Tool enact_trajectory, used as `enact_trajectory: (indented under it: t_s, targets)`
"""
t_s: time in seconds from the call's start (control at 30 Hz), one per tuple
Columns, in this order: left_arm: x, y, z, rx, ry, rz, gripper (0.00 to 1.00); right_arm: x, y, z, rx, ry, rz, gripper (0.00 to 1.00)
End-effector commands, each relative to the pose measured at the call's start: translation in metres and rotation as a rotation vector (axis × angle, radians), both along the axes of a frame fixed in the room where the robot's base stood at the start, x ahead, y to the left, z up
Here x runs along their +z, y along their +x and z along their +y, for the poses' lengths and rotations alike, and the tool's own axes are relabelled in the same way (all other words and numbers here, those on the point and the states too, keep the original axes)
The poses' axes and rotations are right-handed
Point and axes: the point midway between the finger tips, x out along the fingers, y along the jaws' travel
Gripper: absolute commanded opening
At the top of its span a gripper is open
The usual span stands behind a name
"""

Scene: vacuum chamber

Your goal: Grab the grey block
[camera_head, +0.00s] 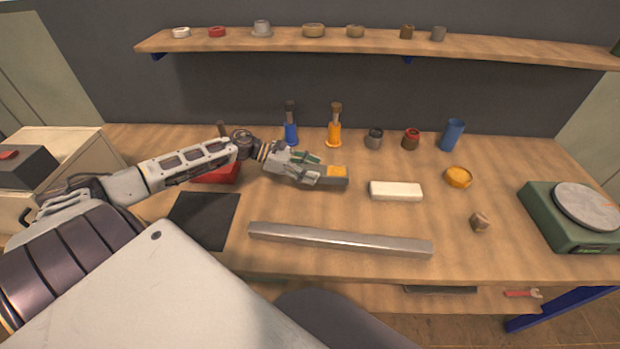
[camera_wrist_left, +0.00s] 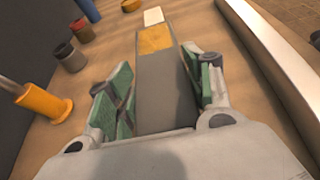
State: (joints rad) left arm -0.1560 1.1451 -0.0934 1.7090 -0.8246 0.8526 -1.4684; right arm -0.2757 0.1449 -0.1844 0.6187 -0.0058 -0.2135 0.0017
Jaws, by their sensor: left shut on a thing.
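The grey block (camera_head: 331,183) is a long bar with an orange patch near its far end. In the left wrist view the grey block (camera_wrist_left: 164,90) runs straight out between the green finger pads. My left gripper (camera_head: 312,167) is shut on it, with one finger on each side; it also shows in the left wrist view (camera_wrist_left: 160,92). The near part of the block is hidden by the gripper. I cannot tell whether the block touches the table. My right gripper is not in view.
A white block (camera_head: 396,191) lies right of the grey block. A long metal bar (camera_head: 340,240) lies in front. Blue (camera_head: 291,132) and orange (camera_head: 334,132) tools stand behind, with several small cups. A green scale (camera_head: 565,225) stands at right. A shelf (camera_head: 380,43) hangs above.

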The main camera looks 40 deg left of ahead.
Motion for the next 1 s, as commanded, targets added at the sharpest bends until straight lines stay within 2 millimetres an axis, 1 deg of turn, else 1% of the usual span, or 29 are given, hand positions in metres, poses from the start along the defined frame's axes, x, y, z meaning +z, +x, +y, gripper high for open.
enact_trajectory:
  t_s: [0.03, 0.1, 0.3, 1.0]
  targets:
    - [0.007, 0.000, 0.000, -0.001, 0.000, 0.000, 0.17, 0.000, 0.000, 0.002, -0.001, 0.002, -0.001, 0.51]
    - [0.014, 0.000, 0.000, -0.001, 0.002, -0.001, 0.17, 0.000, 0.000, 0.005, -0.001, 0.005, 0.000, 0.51]
    - [0.025, 0.000, 0.000, 0.000, -0.001, -0.001, 0.17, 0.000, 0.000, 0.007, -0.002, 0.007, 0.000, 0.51]
    - [0.026, 0.000, 0.000, 0.000, -0.001, -0.001, 0.17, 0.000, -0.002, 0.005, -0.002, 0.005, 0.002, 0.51]
